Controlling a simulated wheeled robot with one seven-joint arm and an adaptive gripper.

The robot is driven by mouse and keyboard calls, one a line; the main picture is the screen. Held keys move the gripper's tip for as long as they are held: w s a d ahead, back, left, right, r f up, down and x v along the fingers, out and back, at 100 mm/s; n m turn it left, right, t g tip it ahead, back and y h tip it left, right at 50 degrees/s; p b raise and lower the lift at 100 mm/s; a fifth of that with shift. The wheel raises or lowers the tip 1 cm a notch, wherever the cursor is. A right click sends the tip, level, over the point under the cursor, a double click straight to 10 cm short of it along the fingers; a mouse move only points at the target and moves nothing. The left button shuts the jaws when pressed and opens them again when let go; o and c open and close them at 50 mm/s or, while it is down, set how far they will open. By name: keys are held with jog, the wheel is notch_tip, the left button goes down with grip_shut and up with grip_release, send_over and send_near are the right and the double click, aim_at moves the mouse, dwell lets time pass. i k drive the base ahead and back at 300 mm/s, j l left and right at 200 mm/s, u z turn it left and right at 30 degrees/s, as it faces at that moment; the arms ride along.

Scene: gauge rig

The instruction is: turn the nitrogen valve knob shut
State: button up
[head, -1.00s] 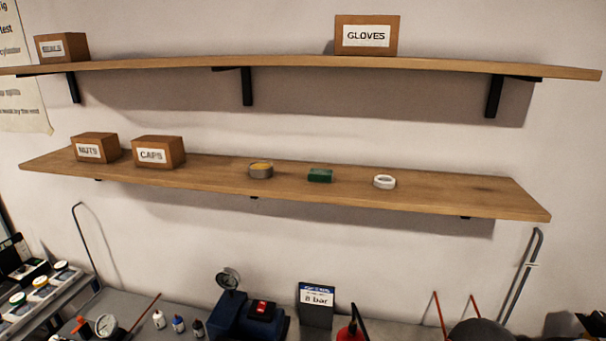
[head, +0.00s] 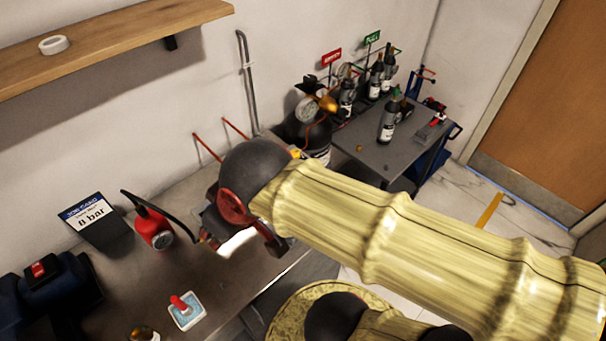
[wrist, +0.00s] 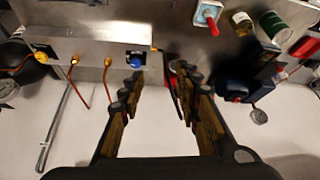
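No label that I can read marks the nitrogen valve knob, so I cannot tell which fitting it is. A blue round knob (wrist: 138,62) sits on a metal block (wrist: 95,38) in the wrist view; the arm hides it in the head view. A dark cylinder (head: 298,130) with a gauge (head: 307,109) and an orange-brass fitting (head: 327,103) stands at the bench's far end. My gripper (wrist: 163,82) is open, its fingers apart with nothing clearly held. The blue knob lies near the left fingertip in the picture; contact cannot be told.
Several small bottles stand on a side table (head: 378,150) beyond. The wall shelf (head: 110,45) overhangs the bench. Thin red rods (head: 207,148) rise near my arm.

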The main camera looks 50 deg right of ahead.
aim_at(308, 80)
jog(key=z, duration=1.7)
